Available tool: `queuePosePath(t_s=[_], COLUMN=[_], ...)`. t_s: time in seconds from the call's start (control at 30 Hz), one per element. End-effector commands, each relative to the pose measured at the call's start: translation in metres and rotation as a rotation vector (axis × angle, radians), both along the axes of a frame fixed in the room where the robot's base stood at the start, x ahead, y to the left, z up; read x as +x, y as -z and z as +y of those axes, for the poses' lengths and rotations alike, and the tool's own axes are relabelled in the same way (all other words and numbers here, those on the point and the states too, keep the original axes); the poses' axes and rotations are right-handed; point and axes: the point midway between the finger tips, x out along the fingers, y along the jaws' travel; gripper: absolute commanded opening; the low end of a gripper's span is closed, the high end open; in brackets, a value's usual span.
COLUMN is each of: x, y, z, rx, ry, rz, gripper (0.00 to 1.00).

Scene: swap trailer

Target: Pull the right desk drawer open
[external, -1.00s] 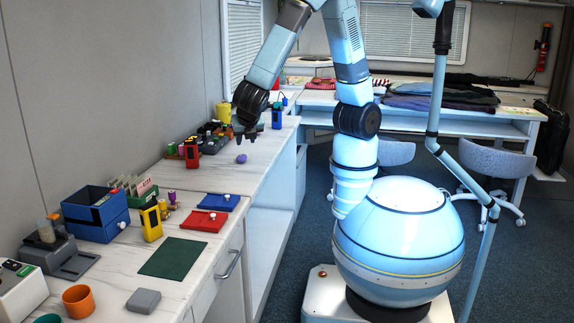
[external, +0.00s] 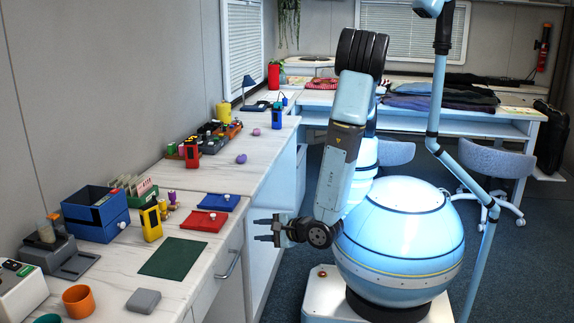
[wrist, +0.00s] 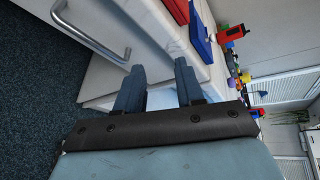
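The desk drawer (external: 208,292) has a white front under the near counter and looks shut. Its metal bar handle (external: 230,264) is on the front face. In the wrist view the handle (wrist: 92,36) shows at the upper left, on the white drawer front (wrist: 145,22). My gripper (external: 258,229) is in front of the counter, at about countertop height, to the right of and above the handle in the external view. It also shows in the wrist view (wrist: 158,84), its two fingers apart with nothing between them. The handle is outside the fingers and apart from them.
The counter (external: 160,302) carries a green mat (external: 174,258), a red tray (external: 202,221), a blue tray (external: 218,202), a blue box (external: 95,212) and an orange cup (external: 77,301). The carpeted floor (wrist: 30,100) beside the counter front is clear.

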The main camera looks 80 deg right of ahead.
Motion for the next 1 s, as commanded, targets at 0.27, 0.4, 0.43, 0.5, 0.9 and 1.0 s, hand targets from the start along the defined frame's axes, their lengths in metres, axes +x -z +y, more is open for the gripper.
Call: queuePosePath(t_s=[0.27,0.4,0.43,0.5,0.9,1.0], x=[-0.051,-0.064,-0.066,-0.067,-0.021,-0.004], y=[0.063,0.079,0.081,0.084,0.094,0.098], z=[0.028,0.033,0.034,0.035,0.035,0.035], rx=[-0.287,-0.364,-0.374,-0.388,-0.392,-0.392], ry=[-0.324,-0.409,-0.418,-0.433,-0.435,-0.435], rz=[-0.023,-0.035,-0.037,-0.04,-0.041,-0.041], gripper=[0.37,0.37,0.37,0.37,0.37,0.37])
